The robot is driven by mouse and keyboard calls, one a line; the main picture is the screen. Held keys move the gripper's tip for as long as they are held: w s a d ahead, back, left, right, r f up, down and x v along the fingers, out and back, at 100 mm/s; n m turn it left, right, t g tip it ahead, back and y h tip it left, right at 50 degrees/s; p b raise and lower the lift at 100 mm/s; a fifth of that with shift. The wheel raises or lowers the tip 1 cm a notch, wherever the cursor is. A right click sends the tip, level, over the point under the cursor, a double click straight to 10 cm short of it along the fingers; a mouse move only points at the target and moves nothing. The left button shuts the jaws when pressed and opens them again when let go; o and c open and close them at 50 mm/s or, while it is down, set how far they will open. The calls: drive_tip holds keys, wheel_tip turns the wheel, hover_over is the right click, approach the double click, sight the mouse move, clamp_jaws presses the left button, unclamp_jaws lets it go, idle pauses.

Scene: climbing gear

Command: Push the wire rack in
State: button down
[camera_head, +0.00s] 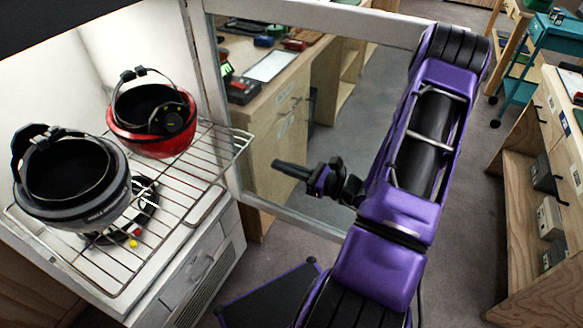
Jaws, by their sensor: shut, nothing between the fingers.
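The wire rack (178,213) is a silver grid that sits in the white cabinet at the left and sticks out past its front. A grey helmet (72,205) stands upside down on its left part. A red helmet (150,150), also upside down, stands on it towards the back. My gripper (276,164) is shut and empty, to the right of the rack's front edge and apart from it. Its fingers point left towards the rack. The back of the rack is hidden by the helmets.
A glass door (222,95) with a white frame stands open behind my gripper. Below the rack is a white cabinet front (205,262) with vents. A wooden bench (270,95) is seen through the glass. Wooden shelving (535,190) stands at the right, with bare floor (465,150) between.

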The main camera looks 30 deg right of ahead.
sight(242, 152)
drive_tip(key=x, duration=0.9)
drive_tip(key=b+x, duration=0.3)
drive_tip(key=x, duration=2.1)
drive_tip(key=shift+w+a+f+b, duration=0.1)
drive_tip(key=shift+w+a+b, duration=0.05)
drive_tip(key=shift+a+b, duration=0.2)
drive_tip(key=shift+w+r, duration=0.15)
drive_tip(key=shift+r, duration=0.1)
drive_tip(key=shift+r, duration=0.15)
